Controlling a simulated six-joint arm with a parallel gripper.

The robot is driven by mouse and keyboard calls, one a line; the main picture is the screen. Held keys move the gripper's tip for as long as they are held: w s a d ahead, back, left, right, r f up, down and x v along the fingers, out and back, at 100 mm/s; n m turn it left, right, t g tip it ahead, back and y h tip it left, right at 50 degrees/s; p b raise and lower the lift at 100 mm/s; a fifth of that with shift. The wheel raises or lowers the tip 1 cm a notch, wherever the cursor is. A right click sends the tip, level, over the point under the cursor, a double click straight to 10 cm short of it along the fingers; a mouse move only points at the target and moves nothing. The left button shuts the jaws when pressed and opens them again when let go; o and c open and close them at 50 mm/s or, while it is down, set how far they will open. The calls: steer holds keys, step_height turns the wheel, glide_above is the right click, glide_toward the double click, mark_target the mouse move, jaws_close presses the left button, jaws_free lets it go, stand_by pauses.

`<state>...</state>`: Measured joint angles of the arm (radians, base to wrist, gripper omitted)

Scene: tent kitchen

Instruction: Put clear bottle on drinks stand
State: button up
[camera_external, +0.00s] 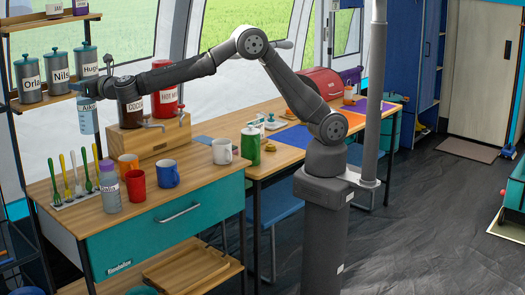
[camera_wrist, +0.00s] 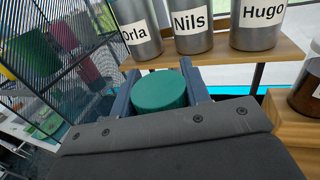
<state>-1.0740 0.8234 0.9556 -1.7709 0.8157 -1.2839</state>
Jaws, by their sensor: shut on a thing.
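My gripper (camera_external: 84,92) is shut on a see-through, light-blue labelled bottle (camera_external: 88,118), which I take as the clear bottle. It hangs upright above the counter's far left end. In the wrist view its green lid (camera_wrist: 160,91) sits between the two fingers (camera_wrist: 162,88); its body is hidden there. To its right is a wooden stand (camera_external: 160,143) bearing a brown cocoa dispenser (camera_external: 130,108) and a red hot-drink dispenser (camera_external: 165,99), seemingly the drinks stand. A greyish bottle with a purple cap (camera_external: 109,190) stands on the counter.
A wall shelf (camera_external: 38,101) holds the named canisters Orla (camera_external: 28,82), Nils (camera_external: 59,72) and Hugo (camera_external: 87,63), close to my gripper. Below stand a utensil rack (camera_external: 75,198), a red mug (camera_external: 136,185), a blue mug (camera_external: 167,174), an orange mug (camera_external: 128,163) and a white mug (camera_external: 222,151).

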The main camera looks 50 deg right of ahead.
steer(key=s+a+f+n+y, duration=0.1)
steer(key=s+a+f, duration=0.4)
steer(key=a+f, duration=0.15)
steer(key=s+a+f+y, duration=0.1)
steer(key=s+a+f, duration=0.4)
steer(key=f, duration=0.3)
step_height(320, 180, down, 10)
steer(key=shift+f+g, duration=0.2)
steer(key=shift+g, duration=0.2)
steer(key=shift+f, duration=0.1)
steer(key=o, duration=1.4)
steer(key=v, duration=1.2)
